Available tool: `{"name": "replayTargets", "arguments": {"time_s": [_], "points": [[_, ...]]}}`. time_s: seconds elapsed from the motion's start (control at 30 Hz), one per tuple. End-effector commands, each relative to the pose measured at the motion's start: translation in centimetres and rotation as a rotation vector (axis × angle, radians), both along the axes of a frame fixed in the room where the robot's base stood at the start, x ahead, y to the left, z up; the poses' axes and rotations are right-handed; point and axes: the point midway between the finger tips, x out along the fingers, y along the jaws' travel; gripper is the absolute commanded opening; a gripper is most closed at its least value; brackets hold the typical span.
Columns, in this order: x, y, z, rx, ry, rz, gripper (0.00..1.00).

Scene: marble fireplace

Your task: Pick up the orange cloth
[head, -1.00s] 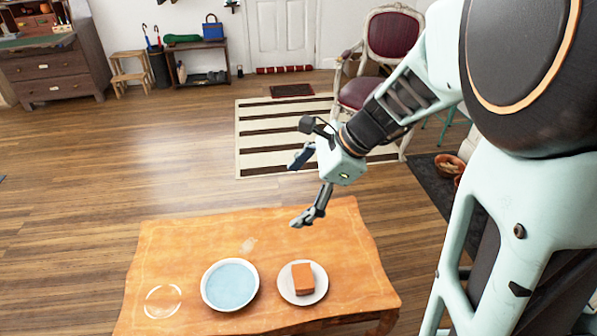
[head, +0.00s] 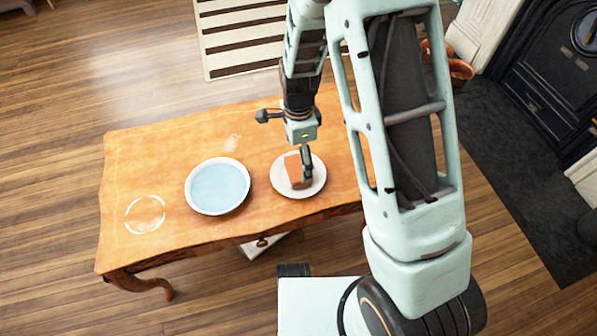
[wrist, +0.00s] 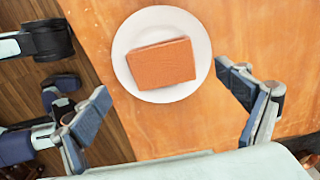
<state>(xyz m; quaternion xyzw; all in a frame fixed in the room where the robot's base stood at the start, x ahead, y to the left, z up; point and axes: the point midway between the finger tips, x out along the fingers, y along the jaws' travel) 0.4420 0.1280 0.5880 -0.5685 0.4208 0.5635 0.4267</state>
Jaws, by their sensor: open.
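The orange cloth (head: 293,168) is a folded block lying on a white plate (head: 316,187) on the wooden table. In the wrist view the cloth (wrist: 161,64) lies flat on the plate (wrist: 124,43), in the upper middle. My gripper (head: 306,165) is over the plate in the head view, partly covering the cloth's right side. In the wrist view my gripper (wrist: 165,90) is open, its fingers apart on either side below the plate, with nothing between the tips. The cloth is not held. The exact height above the plate is hard to tell.
A bowl of pale blue liquid (head: 219,187) stands left of the plate on the wooden table (head: 150,160). A white ring mark (head: 145,214) is at the table's left. The table's front edge (head: 200,243) runs close below the plate.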

Motion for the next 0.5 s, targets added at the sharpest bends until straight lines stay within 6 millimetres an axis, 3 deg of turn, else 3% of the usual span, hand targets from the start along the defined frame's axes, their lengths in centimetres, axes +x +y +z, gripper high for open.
{"name": "replayTargets", "arguments": {"time_s": [0.5], "points": [[0.3,0.0,-5.9,0.001,0.001,0.0,0.93]]}}
